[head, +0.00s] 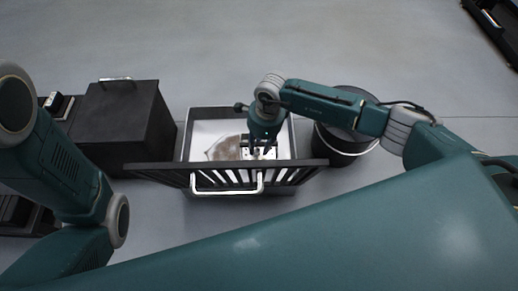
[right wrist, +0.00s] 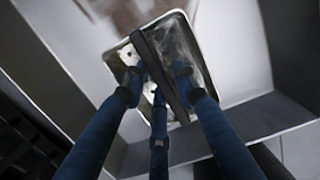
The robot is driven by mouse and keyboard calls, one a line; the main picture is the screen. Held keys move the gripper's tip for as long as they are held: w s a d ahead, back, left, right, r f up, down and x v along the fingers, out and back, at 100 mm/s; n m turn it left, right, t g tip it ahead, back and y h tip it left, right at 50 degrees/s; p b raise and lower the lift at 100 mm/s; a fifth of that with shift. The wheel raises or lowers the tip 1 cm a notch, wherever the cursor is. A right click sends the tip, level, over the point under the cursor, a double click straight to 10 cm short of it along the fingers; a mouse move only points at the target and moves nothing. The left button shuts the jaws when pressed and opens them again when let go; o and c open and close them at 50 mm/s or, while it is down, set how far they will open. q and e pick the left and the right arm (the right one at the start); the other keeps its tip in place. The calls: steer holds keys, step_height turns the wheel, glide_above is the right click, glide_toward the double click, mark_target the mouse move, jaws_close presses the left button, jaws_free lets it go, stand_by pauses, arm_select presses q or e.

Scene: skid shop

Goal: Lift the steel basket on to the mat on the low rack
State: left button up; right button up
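The small steel basket (right wrist: 188,55) has a rounded rim and a dark bar (right wrist: 160,70) across it in the right wrist view. In the head view it is a small bright patch (head: 258,154), mostly hidden under my right gripper. My right gripper (head: 262,152) points down inside a pale-floored bin. In the wrist view its blue fingers (right wrist: 158,88) are spread, on both sides of the dark bar, with gaps showing; firm contact cannot be told. My left arm shows at the left, but its gripper is out of view. I cannot identify the mat or low rack with certainty.
The bin (head: 212,113) has grey walls and a brownish patch (head: 225,148) on its floor. A black slatted frame (head: 160,170) with a pale handle (head: 228,191) crosses its near side. A black box (head: 118,125) stands left, a black bucket (head: 335,143) right.

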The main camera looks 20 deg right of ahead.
jaws_close()
